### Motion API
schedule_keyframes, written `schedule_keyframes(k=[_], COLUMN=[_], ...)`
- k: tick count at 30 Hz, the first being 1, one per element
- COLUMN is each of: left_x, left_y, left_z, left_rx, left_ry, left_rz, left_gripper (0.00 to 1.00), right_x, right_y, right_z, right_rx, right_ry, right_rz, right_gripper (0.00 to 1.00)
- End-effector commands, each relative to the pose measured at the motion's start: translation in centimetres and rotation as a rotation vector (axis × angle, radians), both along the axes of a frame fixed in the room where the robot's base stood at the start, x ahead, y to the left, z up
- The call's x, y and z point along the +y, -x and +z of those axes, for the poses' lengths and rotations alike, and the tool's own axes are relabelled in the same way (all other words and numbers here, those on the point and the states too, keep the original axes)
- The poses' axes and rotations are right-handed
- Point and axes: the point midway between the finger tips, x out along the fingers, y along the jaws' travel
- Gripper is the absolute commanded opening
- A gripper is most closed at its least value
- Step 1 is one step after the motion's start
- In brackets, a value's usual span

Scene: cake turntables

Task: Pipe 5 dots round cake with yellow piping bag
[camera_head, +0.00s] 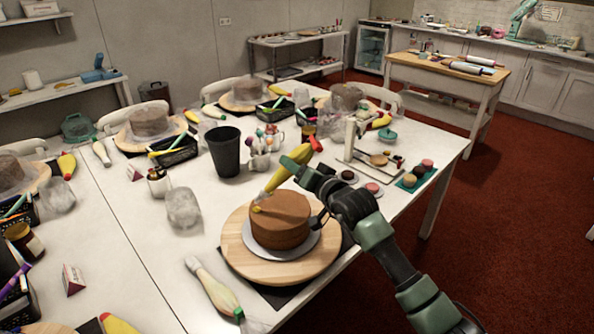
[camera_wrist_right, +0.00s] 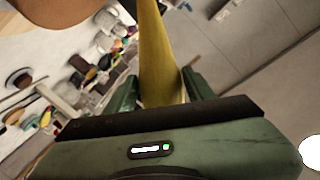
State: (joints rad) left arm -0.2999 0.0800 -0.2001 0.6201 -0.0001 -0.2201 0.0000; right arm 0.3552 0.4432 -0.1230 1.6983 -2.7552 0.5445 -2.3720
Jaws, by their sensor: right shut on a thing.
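A brown round cake (camera_head: 280,222) sits on a silver board (camera_head: 300,246) on a wooden turntable (camera_head: 240,262) at the table's front edge. My right gripper (camera_head: 298,168) is shut on the yellow piping bag (camera_head: 280,180) above the cake's far side. The bag is tilted, its tip pointing down left to the cake's top left edge. A small yellow spot shows at the tip; I cannot tell whether it is a dot or the nozzle. In the right wrist view the yellow bag (camera_wrist_right: 160,60) stands between the fingers (camera_wrist_right: 155,92). My left gripper is not in view.
A pale piping bag (camera_head: 215,288) lies left of the turntable. A black cup (camera_head: 225,152), a clear wrapped item (camera_head: 183,210) and a tool caddy (camera_head: 260,150) stand behind. A teal tray (camera_head: 417,178) of small cakes is at the right. Other turntables with cakes stand farther back.

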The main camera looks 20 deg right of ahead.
Motion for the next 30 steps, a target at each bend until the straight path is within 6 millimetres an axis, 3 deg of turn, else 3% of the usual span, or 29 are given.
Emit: schedule_keyframes(k=[4,14,24,30], left_x=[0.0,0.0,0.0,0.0], left_y=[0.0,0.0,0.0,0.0], left_z=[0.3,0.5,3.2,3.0], left_rx=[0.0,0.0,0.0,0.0], left_ry=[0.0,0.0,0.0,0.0], left_rz=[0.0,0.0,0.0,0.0], left_gripper=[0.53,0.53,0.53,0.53], right_x=[0.0,-0.1,-2.9,-3.4], right_y=[0.0,0.2,6.4,7.6], right_z=[1.1,1.1,0.6,0.0], right_rx=[-0.005,-0.003,0.0,-0.004], right_ry=[0.0,-0.001,-0.011,-0.011], right_rz=[0.0,0.0,0.0,0.0], right_gripper=[0.39,0.39,0.39,0.39])
